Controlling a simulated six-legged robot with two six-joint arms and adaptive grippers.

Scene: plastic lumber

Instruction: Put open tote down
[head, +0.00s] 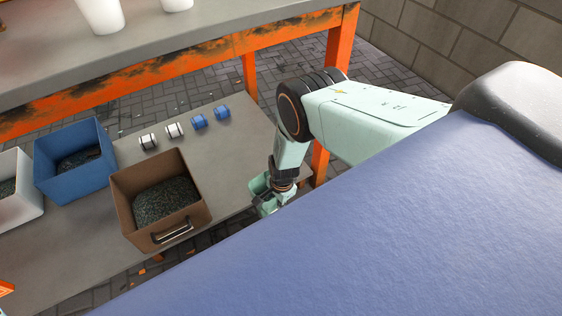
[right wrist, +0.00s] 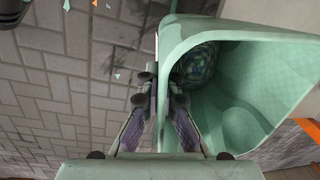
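My right gripper (head: 279,187) hangs at the right end of the lower grey shelf. It is shut on the wall of a mint-green open tote (right wrist: 243,100), one finger on each side of the wall. In the right wrist view the tote's mouth faces the camera, and a patterned blue-green patch shows deep inside it. In the head view only a small part of the tote (head: 258,186) shows beside the gripper. The tote appears to be in the air beside the shelf edge, with paving behind it.
On the lower shelf (head: 228,160) stand a brown bin (head: 193,221), a blue bin (head: 62,184) and a white bin (head: 28,208) with dark granules. Two white and two blue rolls (head: 200,121) lie behind. An orange post (head: 342,62) rises near my arm. The shelf's right part is clear.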

